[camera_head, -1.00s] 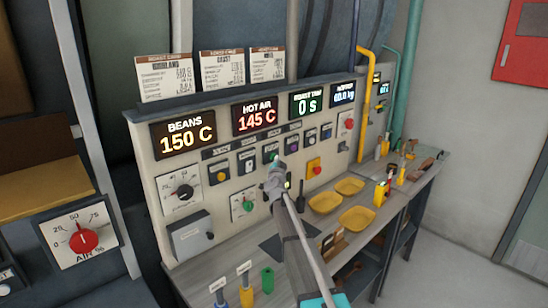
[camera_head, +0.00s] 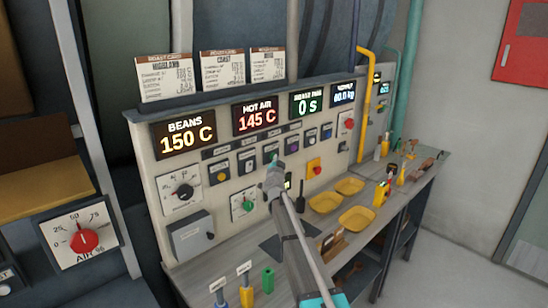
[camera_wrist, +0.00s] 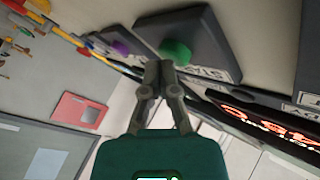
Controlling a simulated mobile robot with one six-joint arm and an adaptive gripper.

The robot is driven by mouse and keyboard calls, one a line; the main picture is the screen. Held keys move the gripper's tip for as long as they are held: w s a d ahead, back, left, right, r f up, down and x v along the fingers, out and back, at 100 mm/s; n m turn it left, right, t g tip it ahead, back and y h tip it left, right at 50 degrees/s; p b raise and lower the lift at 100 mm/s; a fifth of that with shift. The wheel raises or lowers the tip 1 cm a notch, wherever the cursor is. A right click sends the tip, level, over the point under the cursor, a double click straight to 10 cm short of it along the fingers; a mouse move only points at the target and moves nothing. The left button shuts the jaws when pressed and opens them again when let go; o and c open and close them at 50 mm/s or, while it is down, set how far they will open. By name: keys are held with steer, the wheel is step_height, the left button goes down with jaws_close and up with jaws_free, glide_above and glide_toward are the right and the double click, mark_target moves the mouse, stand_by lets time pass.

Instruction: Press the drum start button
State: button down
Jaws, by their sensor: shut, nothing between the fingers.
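A green push button (camera_wrist: 175,52) sits on a dark square plate in the wrist view, with a partly hidden label below it whose text I cannot fully read. In the head view the green button (camera_head: 271,154) is in the middle of the panel's row of buttons, partly covered by my gripper. My gripper (camera_head: 272,165) is shut and empty, its tips right in front of that button. In the wrist view the closed fingertips (camera_wrist: 160,68) lie just beside the button's lower left edge; I cannot tell whether they touch it.
A purple button (camera_wrist: 120,47) is on the neighbouring plate. A yellow button (camera_head: 222,177) and a green dial (camera_head: 243,204) are on the panel (camera_head: 152,150). Yellow trays (camera_head: 326,203) and tools stand on the bench below. A red button (camera_head: 317,171) on a yellow box is to the right.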

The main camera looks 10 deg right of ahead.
stand_by(0.5)
steer(key=shift+s+d, duration=0.5)
steer(key=shift+s, duration=0.15)
steer(key=shift+s, duration=0.1)
steer(key=shift+s+d, duration=0.9)
steer(key=shift+s, duration=0.3)
steer(key=shift+s+d, duration=0.85)
steer(key=shift+s, duration=0.3)
steer(key=s+a+f+n+g+y, duration=0.3)
steer(key=s+a+f+n+g, duration=0.15)
steer(key=s+f, duration=0.35)
steer(key=s+a+f+n+g+y, duration=0.35)
steer(key=s+f+g, duration=0.2)
steer(key=s, duration=0.45)
steer(key=s+d+f+g+h, duration=0.1)
steer(key=s+d+f+g, duration=0.2)
steer(key=s, duration=0.9)
steer(key=s+d+f+n+g+h, duration=0.1)
steer(key=s+d+f+g, duration=0.3)
steer(key=s, duration=0.8)
steer(key=shift+s+f+g+h, duration=0.4)
steer(key=shift+g+h, duration=0.35)
steer(key=shift+g, duration=0.45)
